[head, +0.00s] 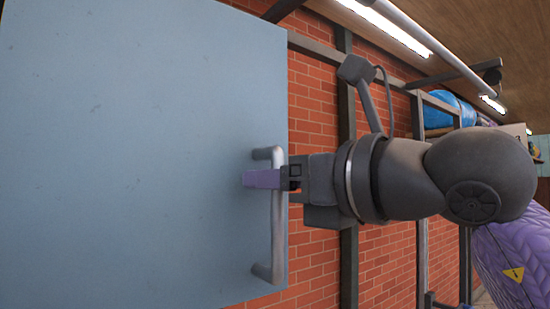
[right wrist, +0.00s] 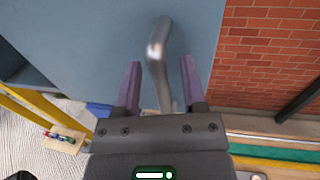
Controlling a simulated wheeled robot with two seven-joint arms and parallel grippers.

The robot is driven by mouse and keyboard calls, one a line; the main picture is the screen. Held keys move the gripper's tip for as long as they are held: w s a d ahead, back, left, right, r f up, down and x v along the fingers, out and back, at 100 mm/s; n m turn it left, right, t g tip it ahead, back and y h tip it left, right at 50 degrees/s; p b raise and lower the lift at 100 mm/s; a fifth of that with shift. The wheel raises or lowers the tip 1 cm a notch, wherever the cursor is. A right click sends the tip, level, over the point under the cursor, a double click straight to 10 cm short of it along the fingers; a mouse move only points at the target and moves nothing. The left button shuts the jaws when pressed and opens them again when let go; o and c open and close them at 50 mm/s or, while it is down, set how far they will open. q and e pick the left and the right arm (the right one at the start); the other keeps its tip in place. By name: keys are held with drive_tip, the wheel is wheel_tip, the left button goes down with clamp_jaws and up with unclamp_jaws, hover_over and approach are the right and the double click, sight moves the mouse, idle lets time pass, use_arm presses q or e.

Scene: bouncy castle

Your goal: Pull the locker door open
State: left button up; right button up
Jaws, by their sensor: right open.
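The locker door (head: 130,150) is a large flat blue-grey panel that fills the left of the head view. Its grey bar handle (head: 277,238) stands near the panel's right edge. My right gripper (head: 264,179) reaches in from the right at the upper part of the handle. In the right wrist view the handle (right wrist: 157,48) runs between the two purple fingers of my right gripper (right wrist: 160,68), which are open with gaps on both sides. The door also shows in this view (right wrist: 90,40). My left gripper is in neither view.
A red brick wall (head: 315,100) with dark metal posts (head: 348,250) lies behind and right of the door. In the right wrist view, a yellow frame (right wrist: 40,118) and a small board with coloured items (right wrist: 62,138) are at the lower left.

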clamp_jaws()
idle(1.5)
